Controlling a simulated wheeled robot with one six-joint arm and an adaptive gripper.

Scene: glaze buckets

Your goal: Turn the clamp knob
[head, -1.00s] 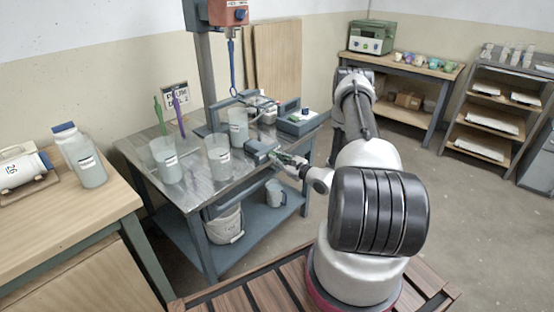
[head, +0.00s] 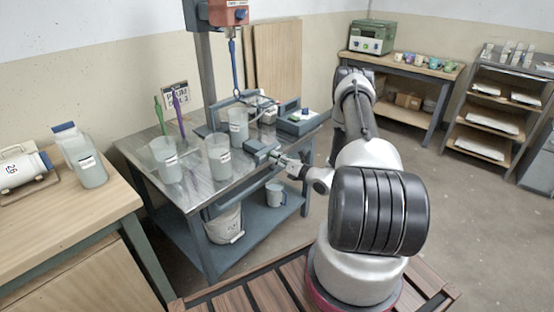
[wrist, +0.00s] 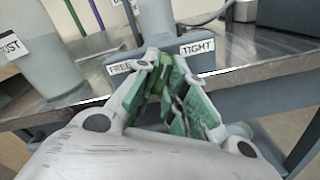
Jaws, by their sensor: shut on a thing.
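The blue-grey clamp block (head: 262,147) stands at the front right edge of the metal bench, with a pale bucket (head: 238,124) just behind it. In the wrist view the block (wrist: 190,58) carries a FREE label (wrist: 121,68) on the left and a TIGHT label (wrist: 198,47) on the right. My gripper (head: 284,161) is at the block's front face. In the wrist view its green-padded fingers (wrist: 165,66) are shut on the clamp knob, between the labels. The fingers hide most of the knob, so I cannot tell its angle.
Two more pale buckets (head: 168,164) (head: 219,160) stand on the metal bench (head: 202,190), left of the clamp. A grey box with a green button (head: 299,122) stands right of it. A bucket (head: 225,226) and a jug (head: 275,194) are on the lower shelf.

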